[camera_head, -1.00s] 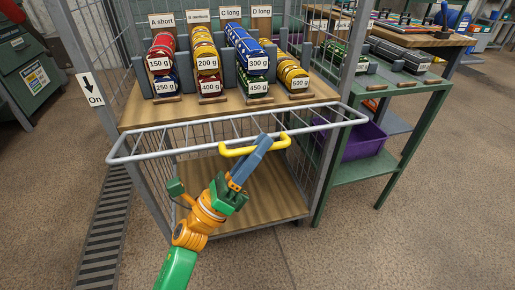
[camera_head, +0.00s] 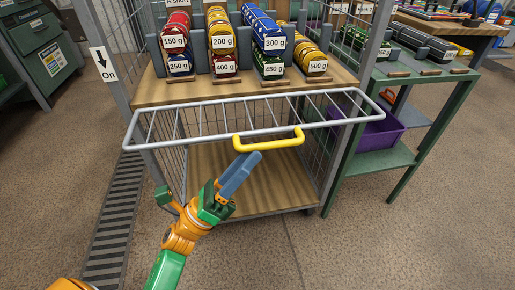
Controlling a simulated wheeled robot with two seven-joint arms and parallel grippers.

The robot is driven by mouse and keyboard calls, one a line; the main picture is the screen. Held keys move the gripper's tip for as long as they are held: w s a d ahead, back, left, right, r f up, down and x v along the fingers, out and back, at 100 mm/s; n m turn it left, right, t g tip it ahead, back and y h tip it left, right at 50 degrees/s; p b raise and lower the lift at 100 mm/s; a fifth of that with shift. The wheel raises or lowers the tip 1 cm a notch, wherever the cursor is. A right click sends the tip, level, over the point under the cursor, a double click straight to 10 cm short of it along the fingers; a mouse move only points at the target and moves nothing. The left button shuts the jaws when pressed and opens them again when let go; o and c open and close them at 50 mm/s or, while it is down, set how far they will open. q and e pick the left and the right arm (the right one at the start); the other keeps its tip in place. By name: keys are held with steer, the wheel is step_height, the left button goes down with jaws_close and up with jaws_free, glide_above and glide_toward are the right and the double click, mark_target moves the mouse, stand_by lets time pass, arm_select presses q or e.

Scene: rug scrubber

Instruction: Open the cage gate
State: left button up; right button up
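The cage gate (camera_head: 215,141) is a light grey barred frame across the front of the cage. It sticks out towards me, low and nearly flat, with its bars running front to back. Its yellow handle (camera_head: 268,142) sits on the front rail. My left gripper (camera_head: 250,161) is just below the handle's left part. Its blue fingers point up and right, look slightly parted with nothing between them, and appear clear of the handle. My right gripper is not in view.
The wooden cage shelf (camera_head: 150,93) holds several labelled coloured weight bags. The lower cage floor (camera_head: 265,190) is bare. A green side table (camera_head: 415,82) with a purple bin (camera_head: 378,133) stands to the right.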

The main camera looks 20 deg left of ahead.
arm_select(q)
steer(key=b+v, duration=0.5)
steer(key=v, duration=0.3)
steer(key=shift+w+a+b, duration=0.35)
steer(key=shift+f, duration=0.15)
